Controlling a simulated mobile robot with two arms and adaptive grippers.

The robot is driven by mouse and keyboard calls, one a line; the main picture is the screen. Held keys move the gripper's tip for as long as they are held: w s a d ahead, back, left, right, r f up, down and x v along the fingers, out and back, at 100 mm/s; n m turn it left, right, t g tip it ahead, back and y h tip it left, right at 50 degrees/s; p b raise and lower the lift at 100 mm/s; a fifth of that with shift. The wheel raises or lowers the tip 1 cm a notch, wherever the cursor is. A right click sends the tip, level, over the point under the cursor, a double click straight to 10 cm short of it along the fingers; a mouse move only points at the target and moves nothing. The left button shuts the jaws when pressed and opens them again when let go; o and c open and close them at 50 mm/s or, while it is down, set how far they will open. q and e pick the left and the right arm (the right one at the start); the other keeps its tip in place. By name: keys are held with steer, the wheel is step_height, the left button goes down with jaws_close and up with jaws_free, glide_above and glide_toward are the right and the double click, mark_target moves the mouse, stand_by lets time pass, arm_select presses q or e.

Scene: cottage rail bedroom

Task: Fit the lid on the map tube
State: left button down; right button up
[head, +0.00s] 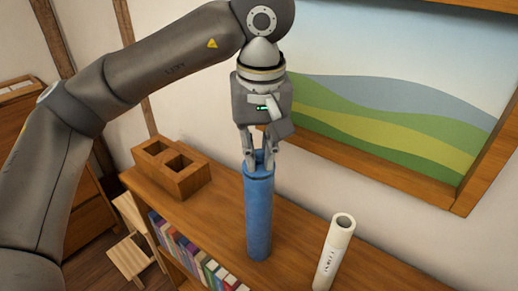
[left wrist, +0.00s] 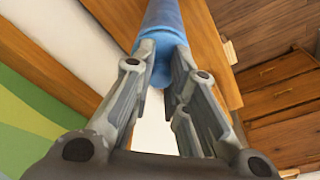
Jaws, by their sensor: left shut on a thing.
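The blue tube (head: 258,215) stands upright on the wooden shelf top in the head view. A blue piece that looks like its lid (head: 258,171) is at its upper end. My left gripper (head: 263,165) points down from above, with its fingers shut on this blue piece. The lid lines up with the tube, but I cannot tell whether it is fully seated. In the left wrist view the fingers (left wrist: 165,85) flank the end of the blue tube (left wrist: 165,22), which runs away from them. My right gripper is out of view.
A white tube (head: 334,255) with dark lettering and an open top stands right of the blue one. A wooden block with two square openings (head: 195,182) sits at left. Books (head: 185,253) fill the shelf below. A framed landscape (head: 400,110) hangs behind.

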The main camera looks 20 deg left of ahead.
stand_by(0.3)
arm_select(q)
steer(key=shift+f+b, duration=0.4)
steer(key=shift+f, duration=0.05)
stand_by(0.6)
steer(key=c, duration=1.3)
jaws_free()
steer(key=shift+c, duration=0.2)
step_height(320, 180, up, 12)
steer(key=s, duration=0.1)
steer(key=shift+s+d, duration=0.3)
steer(key=shift+d, duration=0.1)
